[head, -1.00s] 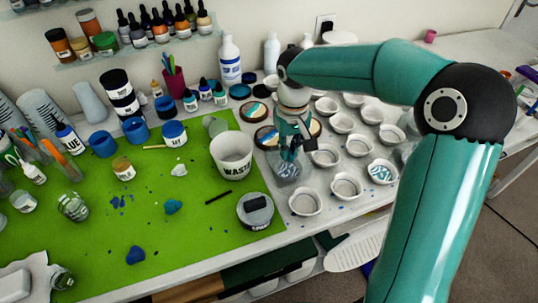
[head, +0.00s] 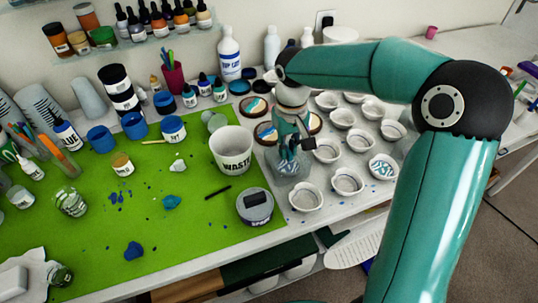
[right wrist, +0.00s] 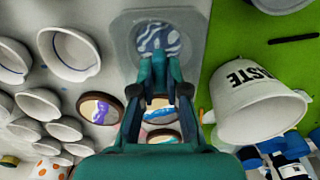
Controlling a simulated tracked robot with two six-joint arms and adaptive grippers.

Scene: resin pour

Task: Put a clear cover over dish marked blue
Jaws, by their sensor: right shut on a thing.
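My right gripper (head: 295,148) is shut on a clear cover (head: 290,172), right of the white waste cup. In the right wrist view its fingertips (right wrist: 159,62) are close together at the near side of the cover (right wrist: 122,40), which looks like a see-through box with a flat rim. A round dish with blue and white swirls (right wrist: 158,38) shows through or beneath the cover. I cannot tell whether the cover rests on the table or hangs just above it. Another dish with a blue pattern (head: 383,168) stands uncovered to the right. My left gripper is not in view.
Several white cups (head: 346,182) stand close on the right. The waste cup (head: 232,150) is close on the left, on the green mat (head: 215,240). Round painted pieces (head: 266,132) lie behind the gripper.

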